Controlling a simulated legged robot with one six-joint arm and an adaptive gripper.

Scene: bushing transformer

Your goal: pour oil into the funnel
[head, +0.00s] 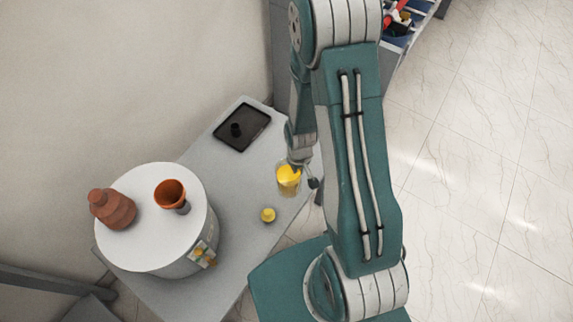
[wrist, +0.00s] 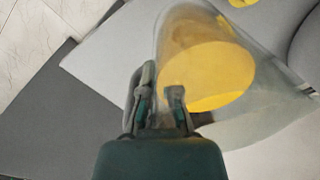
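A clear beaker of yellow oil (head: 289,182) is at the right edge of the grey table. My gripper (head: 297,166) is at its rim, partly hidden by my arm. In the wrist view the beaker (wrist: 250,128) fills the middle and right, with the oil inside it. My gripper's fingers (wrist: 162,92) are close together with the glass wall between them, so it looks shut on the beaker's wall. Whether the beaker's base touches the table is unclear. The orange funnel (head: 170,193) stands upright on the white top of the transformer drum (head: 150,245), left of the beaker.
A red-brown bushing (head: 112,208) stands on the drum, left of the funnel. A small yellow cap (head: 268,215) lies on the table (head: 235,190) between drum and beaker. A black tray (head: 255,119) with a dark part is at the back. The wall is to the left.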

